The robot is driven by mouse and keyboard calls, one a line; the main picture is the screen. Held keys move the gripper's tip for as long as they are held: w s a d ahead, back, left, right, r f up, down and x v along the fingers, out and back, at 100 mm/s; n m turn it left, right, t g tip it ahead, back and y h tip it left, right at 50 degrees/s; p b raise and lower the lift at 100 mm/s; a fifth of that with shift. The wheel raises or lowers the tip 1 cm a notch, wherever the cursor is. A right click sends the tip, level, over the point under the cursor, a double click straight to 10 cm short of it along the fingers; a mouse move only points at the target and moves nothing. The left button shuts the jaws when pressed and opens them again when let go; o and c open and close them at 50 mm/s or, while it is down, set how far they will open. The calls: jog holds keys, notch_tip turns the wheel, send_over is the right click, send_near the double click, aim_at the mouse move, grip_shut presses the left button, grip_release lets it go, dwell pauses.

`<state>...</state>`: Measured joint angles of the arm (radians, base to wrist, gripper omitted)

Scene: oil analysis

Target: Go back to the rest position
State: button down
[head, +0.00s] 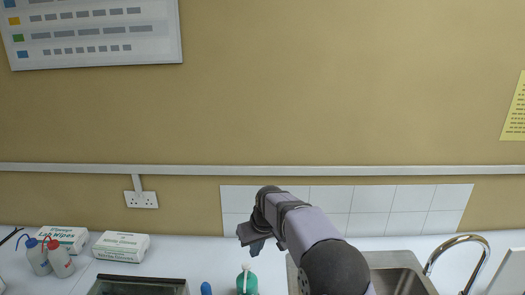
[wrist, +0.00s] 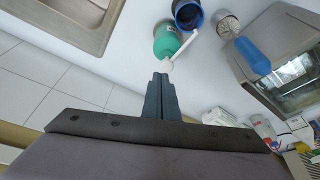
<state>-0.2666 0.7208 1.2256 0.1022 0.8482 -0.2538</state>
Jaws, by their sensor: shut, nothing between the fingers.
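My gripper (head: 256,247) hangs at the end of my raised arm, in front of the white tiles and left of the sink. In the wrist view its two dark fingers (wrist: 160,77) are together with nothing between them. A green bottle with a white spout (head: 246,283) stands on the counter below the gripper in the head view; it also shows just beyond the fingertips in the wrist view (wrist: 167,42). The gap between spout and fingertips cannot be judged.
A steel sink (head: 405,282) with a tap (head: 462,243) is at right. A glass-fronted box (head: 138,288), a wipes box (head: 121,247) and wash bottles (head: 60,259) stand at left. A blue-handled tool (wrist: 253,54) and dark blue cup (wrist: 188,14) are near the bottle.

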jog(key=s+d+f+m+g+b, duration=0.1)
jog(key=s+d, duration=0.5)
jog(key=s, duration=0.6)
jog(key=s+d+f+m+g+h+b, duration=0.1)
jog(key=s+d+f+m+b, duration=0.1)
jog(key=s+d+f, duration=0.4)
jog(key=s+d+f+m+g+b, duration=0.1)
jog(key=s+d, duration=0.4)
jog(key=s, duration=1.2)
notch_tip(320, 180, down, 2)
jog(key=shift+s+d+f+m+g+h+b, duration=0.15)
jog(key=shift+s+d+m+g+h+b, duration=0.2)
jog(key=shift+m+b, duration=0.4)
